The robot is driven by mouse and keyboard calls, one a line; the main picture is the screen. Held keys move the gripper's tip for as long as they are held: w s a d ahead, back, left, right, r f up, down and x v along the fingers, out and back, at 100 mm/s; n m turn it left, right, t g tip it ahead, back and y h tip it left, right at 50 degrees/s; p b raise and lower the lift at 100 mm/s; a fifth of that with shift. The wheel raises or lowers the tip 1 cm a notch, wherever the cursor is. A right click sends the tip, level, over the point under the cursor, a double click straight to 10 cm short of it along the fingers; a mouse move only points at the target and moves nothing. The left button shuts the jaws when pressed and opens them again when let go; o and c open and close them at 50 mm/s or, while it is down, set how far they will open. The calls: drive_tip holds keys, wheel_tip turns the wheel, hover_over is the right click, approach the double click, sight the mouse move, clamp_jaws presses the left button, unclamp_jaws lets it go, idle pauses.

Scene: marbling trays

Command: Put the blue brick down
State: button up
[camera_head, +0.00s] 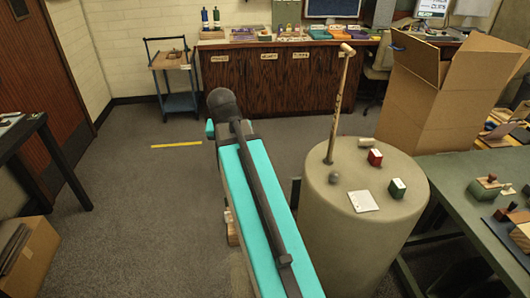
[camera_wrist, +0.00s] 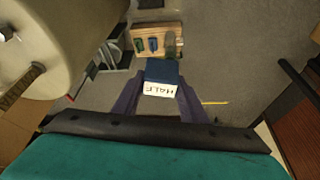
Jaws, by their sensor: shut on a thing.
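The blue brick (camera_wrist: 161,71) is in the wrist view, with a white label reading "HALF" on its near face. My gripper (camera_wrist: 160,88) has its two dark purple fingers on either side of the brick and is shut on it. The brick is in the air, with grey floor behind it. In the head view my teal arm reaches forward over the floor, beside a round beige drum (camera_head: 362,245). The gripper and the blue brick are hidden from the head view.
On the drum stand a red brick (camera_head: 375,157), a green brick (camera_head: 397,188), a white card (camera_head: 363,201), a grey ball (camera_head: 334,178) and a tall wooden stick (camera_head: 338,105). A wooden tray (camera_wrist: 157,29) with coloured pieces shows beyond the brick. A green table (camera_head: 450,215) stands right.

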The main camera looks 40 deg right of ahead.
drive_tip(key=w+a+r+n+y, duration=0.1)
drive_tip(key=w+a+n, duration=0.2)
drive_tip(key=a, duration=0.5)
drive_tip(key=w+a+r+n+t+y, duration=0.1)
drive_tip(key=w+a+n, duration=0.2)
drive_tip(key=a, duration=0.6)
drive_tip(key=w+a+n+y, duration=0.1)
drive_tip(key=w+a+n, duration=0.2)
drive_tip(key=a, duration=0.5)
drive_tip(key=shift+w+a+r, duration=0.15)
drive_tip(key=shift+a+r, duration=0.25)
drive_tip(key=shift+t, duration=0.3)
